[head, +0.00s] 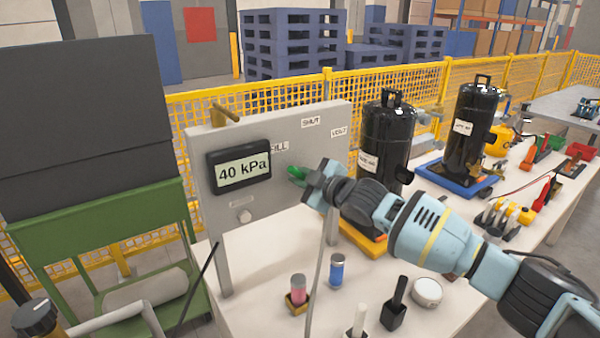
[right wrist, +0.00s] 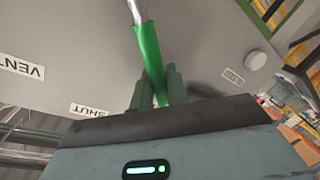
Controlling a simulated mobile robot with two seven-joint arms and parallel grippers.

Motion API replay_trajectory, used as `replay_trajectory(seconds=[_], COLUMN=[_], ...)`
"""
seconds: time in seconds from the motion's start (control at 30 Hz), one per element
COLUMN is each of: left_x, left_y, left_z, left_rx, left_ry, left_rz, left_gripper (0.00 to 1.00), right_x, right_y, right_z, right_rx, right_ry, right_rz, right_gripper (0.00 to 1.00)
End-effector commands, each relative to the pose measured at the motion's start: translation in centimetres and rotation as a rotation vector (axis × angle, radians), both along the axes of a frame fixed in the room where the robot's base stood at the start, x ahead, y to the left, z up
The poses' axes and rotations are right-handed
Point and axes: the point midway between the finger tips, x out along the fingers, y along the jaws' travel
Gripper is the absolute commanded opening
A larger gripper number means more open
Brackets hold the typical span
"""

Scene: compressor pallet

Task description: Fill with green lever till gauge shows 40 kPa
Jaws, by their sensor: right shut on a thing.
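The gauge (head: 241,168) on the grey panel (head: 225,225) reads 40 kPa. The green lever (head: 296,174) sits right of the gauge, its tip showing at my right gripper (head: 310,181). In the right wrist view the green lever (right wrist: 148,55) runs down from a metal rod into my right gripper (right wrist: 157,92), whose fingers are shut on it. In the wrist view, SHUT (right wrist: 89,110) and VENT (right wrist: 20,67) lie left of the lever. My left gripper is not in view.
Black compressors (head: 384,135) stand behind my right arm on the white table (head: 275,322). A green cart (head: 100,225) is at left, a yellow fence (head: 290,98) behind.

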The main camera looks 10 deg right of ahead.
Motion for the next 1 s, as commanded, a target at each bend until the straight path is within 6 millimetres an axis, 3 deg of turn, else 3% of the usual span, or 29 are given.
replay_trajectory(seconds=[0.77,0.8,0.9,1.0], left_x=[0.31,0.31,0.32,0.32], left_y=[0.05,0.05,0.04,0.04], left_z=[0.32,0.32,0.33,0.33], left_rx=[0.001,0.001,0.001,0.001], left_ry=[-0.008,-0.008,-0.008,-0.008], left_rz=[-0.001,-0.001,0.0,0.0], left_gripper=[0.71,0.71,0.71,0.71], right_x=[0.13,0.13,0.14,0.14], right_y=[-0.34,-0.34,-0.35,-0.34], right_z=[-0.72,-0.72,-0.71,-0.69], right_rx=[-0.096,-0.096,-0.096,-0.096], right_ry=[-0.039,-0.039,-0.039,-0.039], right_rz=[0.001,0.001,0.001,0.001], right_gripper=[0.0,0.2,0.33,0.35])
